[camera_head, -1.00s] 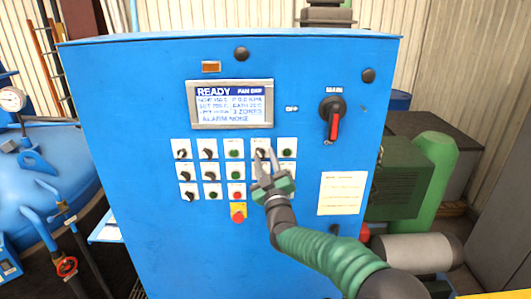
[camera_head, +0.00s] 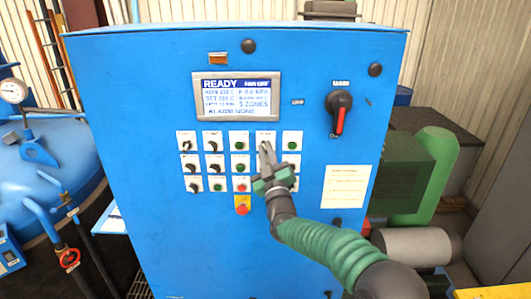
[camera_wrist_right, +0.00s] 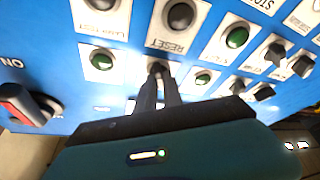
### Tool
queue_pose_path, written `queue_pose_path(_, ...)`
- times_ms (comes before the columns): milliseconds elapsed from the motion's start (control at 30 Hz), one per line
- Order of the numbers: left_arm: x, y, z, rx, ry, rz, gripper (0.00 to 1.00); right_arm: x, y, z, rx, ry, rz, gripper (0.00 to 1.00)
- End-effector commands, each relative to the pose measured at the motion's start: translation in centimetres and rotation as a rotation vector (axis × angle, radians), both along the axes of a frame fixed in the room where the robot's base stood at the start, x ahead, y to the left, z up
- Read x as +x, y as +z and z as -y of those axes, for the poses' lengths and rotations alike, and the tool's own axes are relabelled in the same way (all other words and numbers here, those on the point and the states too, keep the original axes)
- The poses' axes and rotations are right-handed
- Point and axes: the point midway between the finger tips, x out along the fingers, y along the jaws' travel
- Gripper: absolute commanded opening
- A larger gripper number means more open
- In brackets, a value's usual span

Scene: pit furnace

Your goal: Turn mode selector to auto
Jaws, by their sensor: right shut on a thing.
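The blue control cabinet (camera_head: 150,240) carries rows of black selector knobs and push buttons on white plates. My right gripper (camera_head: 266,147) is at the top row, at the fourth plate from the left. Its fingers are shut on the black selector knob there, which they largely hide. In the right wrist view, the fingertips (camera_wrist_right: 158,84) meet that knob (camera_wrist_right: 157,68), seen upside down. I cannot read its label or its setting. The display (camera_head: 237,97) reads READY. My left gripper is not in view.
A red-handled main switch (camera_head: 339,113) is to the upper right. A red emergency-type button (camera_head: 242,209) on yellow sits below the button rows. A paper notice (camera_head: 346,186) is at the right. Green buttons, such as one in the wrist view (camera_wrist_right: 101,60), are close to the fingers.

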Motion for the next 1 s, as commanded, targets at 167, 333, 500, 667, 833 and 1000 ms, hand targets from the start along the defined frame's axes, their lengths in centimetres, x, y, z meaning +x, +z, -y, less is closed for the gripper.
queue_pose_path(167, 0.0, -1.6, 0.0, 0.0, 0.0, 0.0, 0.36, 0.0, -0.8, -0.3, 0.051, 0.005, -0.007, 0.0)
queue_pose_path(333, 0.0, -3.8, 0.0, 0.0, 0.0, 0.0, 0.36, 0.0, -1.1, -0.4, 0.151, 0.004, -0.005, 0.0)
queue_pose_path(500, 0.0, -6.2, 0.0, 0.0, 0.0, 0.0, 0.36, 0.0, -1.3, -0.5, 0.295, 0.006, -0.008, 0.0)
queue_pose_path(667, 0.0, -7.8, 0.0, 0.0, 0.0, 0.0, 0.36, 0.0, -1.1, -0.6, 0.447, 0.007, -0.009, 0.0)
queue_pose_path(833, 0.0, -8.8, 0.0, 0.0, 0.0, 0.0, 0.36, 0.0, -1.0, -0.7, 0.609, 0.006, -0.01, 0.0)
queue_pose_path(1000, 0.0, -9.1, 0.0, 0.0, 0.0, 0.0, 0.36, 0.1, -0.7, -0.7, 0.758, 0.005, -0.011, 0.0)
